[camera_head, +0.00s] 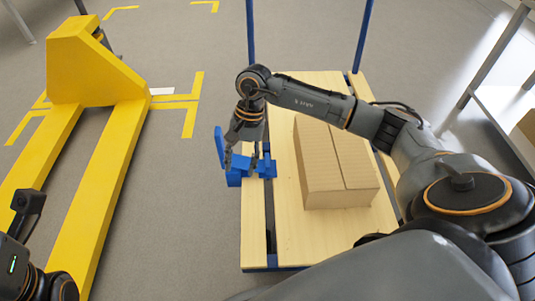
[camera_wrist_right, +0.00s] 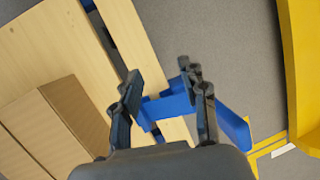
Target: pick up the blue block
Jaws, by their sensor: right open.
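The blue block (camera_head: 238,178) is at the left edge of a wooden platform, and its parts show on both sides of my right gripper (camera_head: 241,165). In the right wrist view, the blue piece (camera_wrist_right: 172,107) lies across the gap between the two fingers of the right gripper (camera_wrist_right: 161,76), with a longer blue arm reaching to the lower right. The fingers are apart, and I cannot tell whether they touch it. Part of the block is hidden behind the fingers. My left gripper's fingers do not show; only dark left arm parts are at the lower left.
A cardboard box (camera_head: 332,165) stands on the wooden platform (camera_head: 285,230), right of the gripper. Blue posts (camera_head: 250,35) rise at its far end. A yellow pallet jack (camera_head: 85,75) stands at the left. Grey floor (camera_head: 185,220) is clear between them.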

